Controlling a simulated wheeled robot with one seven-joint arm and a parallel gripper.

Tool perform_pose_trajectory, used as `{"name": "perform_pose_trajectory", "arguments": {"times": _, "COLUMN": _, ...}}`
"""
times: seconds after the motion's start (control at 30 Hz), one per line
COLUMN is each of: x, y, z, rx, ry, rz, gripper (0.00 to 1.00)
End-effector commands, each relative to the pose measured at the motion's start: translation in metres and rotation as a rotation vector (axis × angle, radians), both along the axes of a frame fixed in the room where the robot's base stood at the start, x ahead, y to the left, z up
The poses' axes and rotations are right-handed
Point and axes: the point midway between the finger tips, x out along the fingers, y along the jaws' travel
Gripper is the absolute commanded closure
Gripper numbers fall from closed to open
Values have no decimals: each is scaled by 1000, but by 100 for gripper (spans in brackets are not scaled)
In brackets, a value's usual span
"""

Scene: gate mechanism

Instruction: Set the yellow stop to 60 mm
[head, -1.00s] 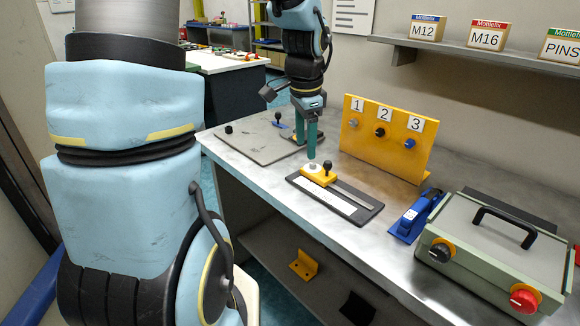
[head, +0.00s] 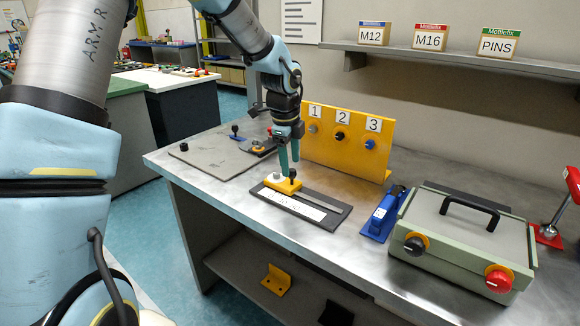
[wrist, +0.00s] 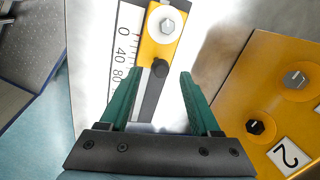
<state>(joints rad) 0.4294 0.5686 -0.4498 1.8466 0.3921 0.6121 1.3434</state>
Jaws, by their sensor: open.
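The yellow stop (head: 283,185) sits near the left end of the dark slide base with a white scale (head: 296,207). It carries a light round disc with a bolt head and a black knob (head: 292,173). In the wrist view the yellow stop (wrist: 153,50) lies beside the scale (wrist: 124,50), which reads 0, 40, 80. Its black knob (wrist: 160,68) shows between the fingertips, beyond them. My gripper (head: 288,160) points down above the stop, close to the knob. In the wrist view my gripper's (wrist: 162,80) green fingers are apart with nothing held. Contact with the knob cannot be told.
A yellow panel (head: 345,150) with knobs numbered 1, 2 and 3 stands behind the slide. A blue device (head: 383,213) and a green-grey box (head: 461,228) with a handle stand to the right. A grey plate (head: 215,158) lies to the left.

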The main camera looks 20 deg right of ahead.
Motion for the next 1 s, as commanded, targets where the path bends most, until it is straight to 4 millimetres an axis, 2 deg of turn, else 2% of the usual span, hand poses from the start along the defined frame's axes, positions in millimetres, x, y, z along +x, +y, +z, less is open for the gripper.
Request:
{"name": "perform_pose_trajectory", "arguments": {"times": 0.2, "x": 3, "y": -3, "z": -23, "rx": 1, "ry": 1, "rz": 0, "gripper": 36}}
{"name": "perform_pose_trajectory", "arguments": {"times": 0.57, "x": 4, "y": -4, "z": -27, "rx": 0, "ry": 0, "rz": 2, "gripper": 36}}
{"name": "perform_pose_trajectory", "arguments": {"times": 1.0, "x": 4, "y": -4, "z": -27, "rx": 0, "ry": 0, "rz": 2, "gripper": 86}}
